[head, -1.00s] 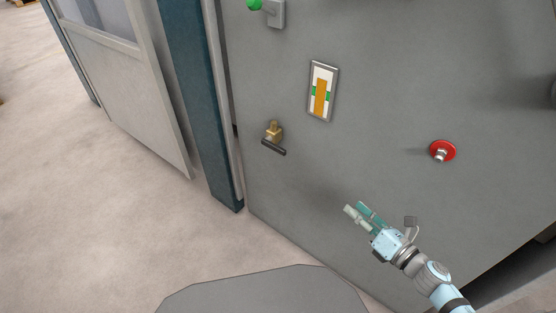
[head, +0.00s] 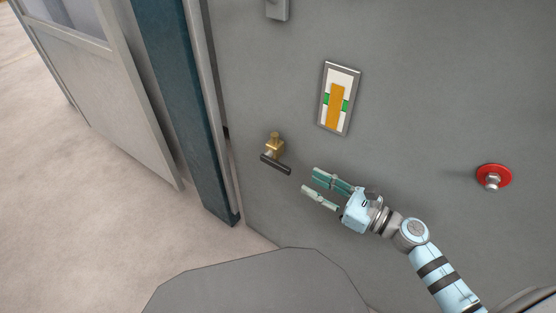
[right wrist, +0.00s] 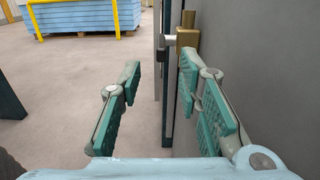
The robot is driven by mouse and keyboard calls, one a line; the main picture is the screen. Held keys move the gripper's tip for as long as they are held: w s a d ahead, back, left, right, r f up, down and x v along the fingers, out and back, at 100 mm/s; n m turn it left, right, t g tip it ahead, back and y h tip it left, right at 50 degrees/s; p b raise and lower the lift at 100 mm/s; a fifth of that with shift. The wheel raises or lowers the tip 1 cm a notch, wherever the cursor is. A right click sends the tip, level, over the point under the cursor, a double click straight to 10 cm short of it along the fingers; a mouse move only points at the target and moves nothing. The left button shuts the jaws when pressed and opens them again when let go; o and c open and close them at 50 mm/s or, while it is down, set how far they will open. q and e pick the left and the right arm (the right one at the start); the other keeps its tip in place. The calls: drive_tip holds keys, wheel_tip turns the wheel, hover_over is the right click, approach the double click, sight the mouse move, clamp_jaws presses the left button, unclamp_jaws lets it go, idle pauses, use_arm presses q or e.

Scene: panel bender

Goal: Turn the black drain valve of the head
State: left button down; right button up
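The drain valve has a brass body (head: 275,146) on the grey machine panel and a black lever handle (head: 275,163) that slants down to the right. In the right wrist view, the brass body (right wrist: 187,38) shows at the top, beyond the right fingertip, which partly hides the valve. My right gripper (head: 312,181) is open and empty, just right of and below the handle's lower end, apart from it. Its two teal-padded fingers also show spread in the right wrist view (right wrist: 159,68). My left gripper is not in view.
A framed gauge plate (head: 339,98) with an orange strip is above right of the valve. A red disc fitting (head: 493,177) is at the far right. A dark blue post (head: 178,100) stands left of the panel. A blue stack (right wrist: 85,15) stands behind a yellow rail.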

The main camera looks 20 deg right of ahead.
sight(280, 164)
drive_tip(key=x, duration=1.1)
drive_tip(key=shift+d, duration=0.15)
clamp_jaws()
